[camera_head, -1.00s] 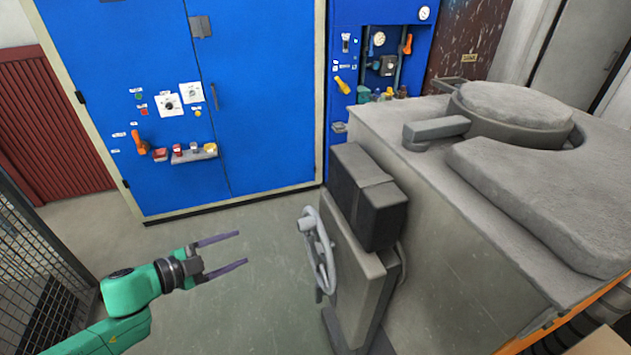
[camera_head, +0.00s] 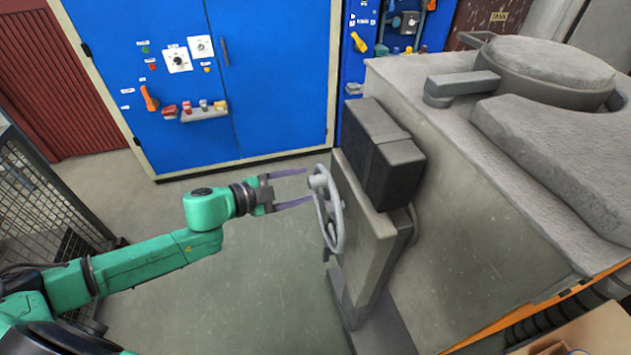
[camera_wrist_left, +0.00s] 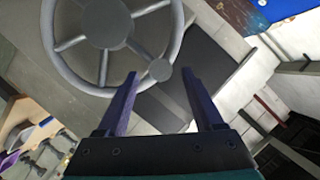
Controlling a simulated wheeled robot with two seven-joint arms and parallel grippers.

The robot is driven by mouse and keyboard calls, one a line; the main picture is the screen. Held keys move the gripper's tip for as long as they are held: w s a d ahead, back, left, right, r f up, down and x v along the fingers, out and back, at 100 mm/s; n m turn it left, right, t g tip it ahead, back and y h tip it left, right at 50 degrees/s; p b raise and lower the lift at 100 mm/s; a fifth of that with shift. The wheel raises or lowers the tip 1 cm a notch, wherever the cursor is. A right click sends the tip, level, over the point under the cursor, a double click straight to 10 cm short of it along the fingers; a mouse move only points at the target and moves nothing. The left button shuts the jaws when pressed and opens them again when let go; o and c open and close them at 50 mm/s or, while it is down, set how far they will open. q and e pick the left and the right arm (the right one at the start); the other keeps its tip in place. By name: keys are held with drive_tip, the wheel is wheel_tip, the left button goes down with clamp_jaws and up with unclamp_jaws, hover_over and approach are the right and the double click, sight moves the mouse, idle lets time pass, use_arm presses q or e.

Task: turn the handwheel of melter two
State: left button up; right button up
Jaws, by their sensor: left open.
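The grey spoked handwheel (camera_head: 333,222) is mounted on the left side of the grey melter (camera_head: 480,180), on an upright housing below a black box. In the left wrist view the handwheel (camera_wrist_left: 68,58) shows its hub, spokes and a round knob (camera_wrist_left: 160,69) on the rim. My left gripper (camera_head: 307,187) is open, its two fingers pointing right at the upper part of the wheel. In the left wrist view the fingers (camera_wrist_left: 163,105) stand apart, with the knob beyond and roughly between their tips. I cannot tell whether they touch it. My right gripper is not in view.
The black box (camera_head: 385,155) sits just right of the wheel. A mesh fence (camera_head: 45,200) is at the left. The floor (camera_head: 250,275) below my left arm is clear.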

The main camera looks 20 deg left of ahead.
sight(309, 183)
use_arm(q)
drive_tip(key=p+x, duration=0.1)
drive_tip(key=x, duration=0.4)
clamp_jaws()
idle(1.4)
